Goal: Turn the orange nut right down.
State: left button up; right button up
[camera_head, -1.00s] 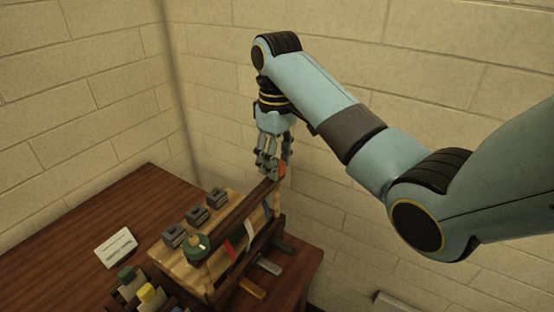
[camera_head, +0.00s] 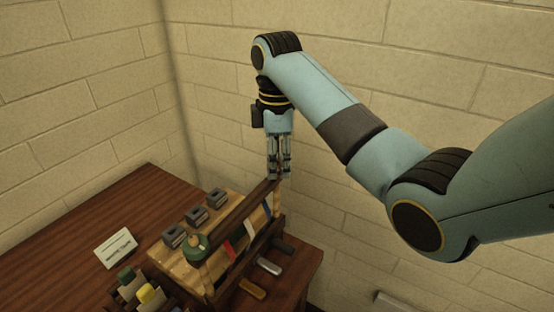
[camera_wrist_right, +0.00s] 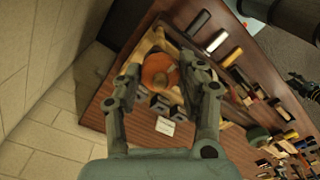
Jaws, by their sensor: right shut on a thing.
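The orange nut (camera_wrist_right: 156,74) shows in the right wrist view between the fingertips of my right gripper (camera_wrist_right: 162,70). In the head view my right gripper (camera_head: 278,176) points straight down at the far end of a dark wooden beam (camera_head: 238,216), and its fingers hide the nut. The gripper is shut on the orange nut. A green nut (camera_head: 195,245) sits at the near end of the same beam. How far the orange nut stands above the beam is hidden.
Several grey blocks (camera_head: 196,216) stand on the light wooden board beside the beam. A white card (camera_head: 115,248) lies on the brown table (camera_head: 75,235). Handled tools (camera_head: 269,266) stick out on the right. The wall (camera_head: 340,215) is close behind the gripper.

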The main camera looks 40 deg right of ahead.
jog(key=shift+w+r+n, duration=0.15)
jog(key=shift+r+n, duration=0.05)
jog(key=shift+n, duration=0.5)
jog(key=o, duration=1)
jog(key=shift+a, duration=0.1)
jog(key=shift+o, duration=0.9)
jog(key=shift+f, duration=0.1)
